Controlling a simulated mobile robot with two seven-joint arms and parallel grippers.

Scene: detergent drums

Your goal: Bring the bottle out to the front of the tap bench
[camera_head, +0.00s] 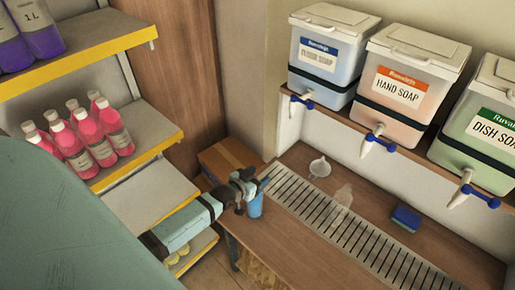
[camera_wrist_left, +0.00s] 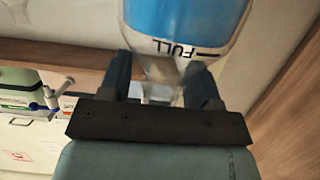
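A bottle with blue contents (camera_head: 255,204) is at the left front edge of the tap bench (camera_head: 288,231), below the fingers of my left gripper (camera_head: 246,182). In the left wrist view, the bottle (camera_wrist_left: 190,18) fills the top, with blue contents and a dark "FULL" mark. Its clear, narrowing neck lies between the two dark fingers of my left gripper (camera_wrist_left: 160,85), which appear shut on it. Whether its base touches the bench is unclear. Another bottle, clear and empty-looking (camera_head: 343,197), stands on the slatted drain grate (camera_head: 310,205). My right gripper is not in view.
Floor soap (camera_head: 325,70), hand soap (camera_head: 397,105) and dish soap (camera_head: 478,145) drums with blue-handled taps stand above the bench. A white funnel (camera_head: 320,168) and blue sponge (camera_head: 406,218) lie behind the grate. Pink bottles (camera_head: 100,150) fill a left shelf. The front right bench is clear.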

